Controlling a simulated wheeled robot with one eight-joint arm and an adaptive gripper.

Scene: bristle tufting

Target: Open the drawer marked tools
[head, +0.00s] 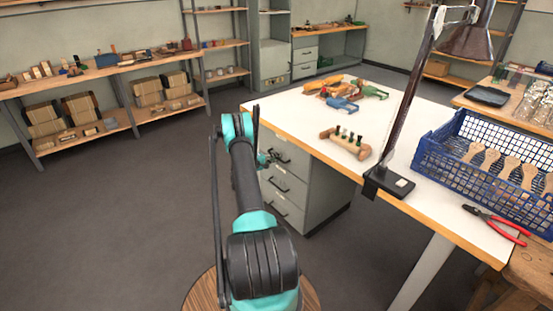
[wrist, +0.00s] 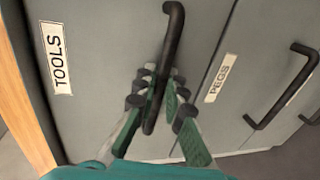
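The tools drawer (wrist: 105,50) has a grey front and a white label reading TOOLS, seen turned sideways in the wrist view. Its black bar handle (wrist: 172,30) runs between my fingers. My gripper (wrist: 162,75) has its fingertips close against both sides of this handle and looks shut on it. In the head view my gripper (head: 266,160) is at the top drawer of the grey cabinet (head: 325,182) under the workbench. The drawer front looks flush with the cabinet. My arm hides part of the front in the head view.
The pegs drawer (wrist: 235,65), with its own black handle (wrist: 290,90), lies beside the tools drawer. The workbench (head: 300,115) overhangs the cabinet and carries a lamp (head: 390,182), blue crate (head: 455,165) and pliers (head: 490,222). Floor (head: 120,220) to the left is clear.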

